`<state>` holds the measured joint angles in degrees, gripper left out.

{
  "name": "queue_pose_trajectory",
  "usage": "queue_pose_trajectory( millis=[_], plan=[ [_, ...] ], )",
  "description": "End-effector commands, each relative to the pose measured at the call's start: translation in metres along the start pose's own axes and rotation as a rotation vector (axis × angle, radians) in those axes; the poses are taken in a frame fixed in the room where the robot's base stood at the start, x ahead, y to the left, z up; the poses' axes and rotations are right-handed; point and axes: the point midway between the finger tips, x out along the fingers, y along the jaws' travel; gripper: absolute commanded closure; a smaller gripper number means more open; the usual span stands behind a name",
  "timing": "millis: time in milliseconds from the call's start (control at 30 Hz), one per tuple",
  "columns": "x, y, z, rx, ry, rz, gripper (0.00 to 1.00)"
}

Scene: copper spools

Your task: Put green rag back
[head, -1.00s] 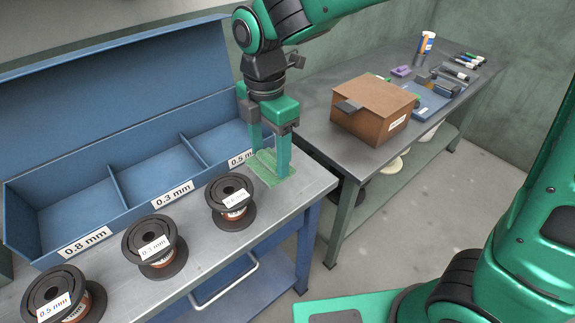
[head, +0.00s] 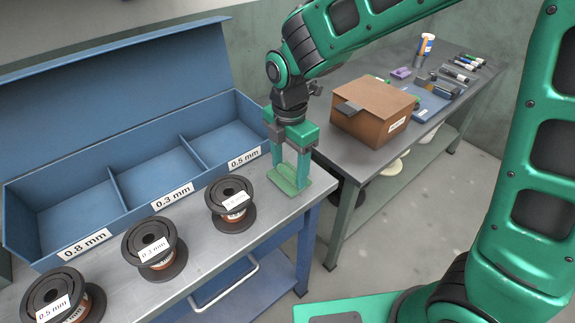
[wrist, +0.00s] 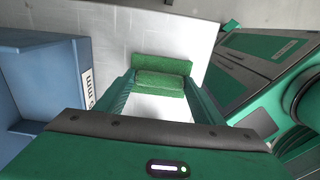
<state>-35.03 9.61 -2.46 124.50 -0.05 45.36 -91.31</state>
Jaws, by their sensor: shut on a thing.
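The green rag (head: 302,188) is at the right end of the grey workbench, near its corner. I cannot tell if it touches the top or is just above it. My gripper (head: 290,184) points down and is shut on the rag, a finger on either side of a raised fold. In the wrist view the rag (wrist: 160,69) shows beyond and between the fingers of my gripper (wrist: 160,98), over the pale bench top. The fingers hide part of the rag in the head view.
A blue three-compartment bin (head: 150,185) labelled 0.8, 0.3 and 0.5 mm stands open and empty behind. Several dark spools (head: 155,248) line the bench front. A second table on the right holds a cardboard box (head: 372,120), a blue tray (head: 428,108), markers and a cup.

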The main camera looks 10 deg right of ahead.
Motion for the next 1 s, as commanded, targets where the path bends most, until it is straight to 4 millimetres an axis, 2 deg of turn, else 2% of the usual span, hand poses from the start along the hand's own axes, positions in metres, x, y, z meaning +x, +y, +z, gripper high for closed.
queue_pose_trajectory(
  millis=[167,200,233,267,533,667,767,1000],
  plan=[
    [0.003,0.0,0.0,0.0,0.0,0.0,0.59],
    [0.002,0.0,0.0,0.0,0.0,0.0,0.29],
    [0.002,0.0,0.0,0.0,0.0,0.0,0.21],
    [0.002,0.0,0.0,0.0,0.0,0.0,0.19],
    [0.002,0.0,-0.001,-0.001,0.0,0.0,0.19],
    [-0.005,0.001,-0.001,-0.001,0.0,0.001,0.19],
    [-0.019,0.001,-0.001,-0.001,0.0,0.003,0.19],
    [-0.067,0.001,0.0,0.0,0.0,0.004,0.19]
  ],
)
